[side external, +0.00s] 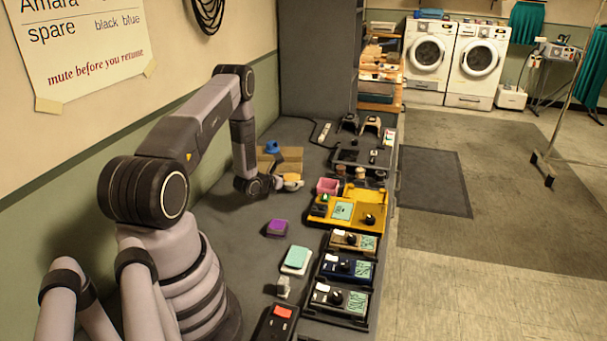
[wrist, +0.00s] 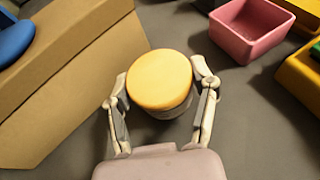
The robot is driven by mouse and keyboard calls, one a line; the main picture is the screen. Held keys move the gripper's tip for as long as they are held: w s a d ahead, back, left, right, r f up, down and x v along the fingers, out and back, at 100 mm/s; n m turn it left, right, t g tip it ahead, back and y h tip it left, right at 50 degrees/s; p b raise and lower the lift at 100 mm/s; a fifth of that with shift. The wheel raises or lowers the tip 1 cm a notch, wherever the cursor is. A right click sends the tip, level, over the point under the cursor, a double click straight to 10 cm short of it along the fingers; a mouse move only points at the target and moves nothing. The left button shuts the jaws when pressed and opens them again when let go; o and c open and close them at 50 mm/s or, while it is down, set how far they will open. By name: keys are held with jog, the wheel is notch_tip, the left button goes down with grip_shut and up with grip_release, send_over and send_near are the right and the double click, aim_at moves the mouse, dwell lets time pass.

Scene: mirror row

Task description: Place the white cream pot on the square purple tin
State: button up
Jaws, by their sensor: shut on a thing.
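A pot with a tan-orange round lid and a pale body, the white cream pot (wrist: 160,80), sits between the two fingers of my gripper (wrist: 161,90) in the wrist view. The fingers close on its sides. In the side external view my gripper (side external: 289,183) is beside the cardboard box, and the pot is small and partly hidden there. I cannot tell whether the pot touches the table. The square purple tin (side external: 278,227) lies on the grey table, nearer the side camera than my gripper. Its top is bare, and it is not in the wrist view.
A cardboard box (side external: 291,156) with a blue thing (side external: 272,147) on it stands close to my gripper. A pink open box (side external: 328,186) and a yellow tray (side external: 343,221) are to the right. The table between gripper and tin looks clear.

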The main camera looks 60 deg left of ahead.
jog(key=shift+f, duration=0.2)
jog(key=shift+f, duration=0.15)
jog(key=o, duration=1.2)
jog(key=shift+c, duration=0.2)
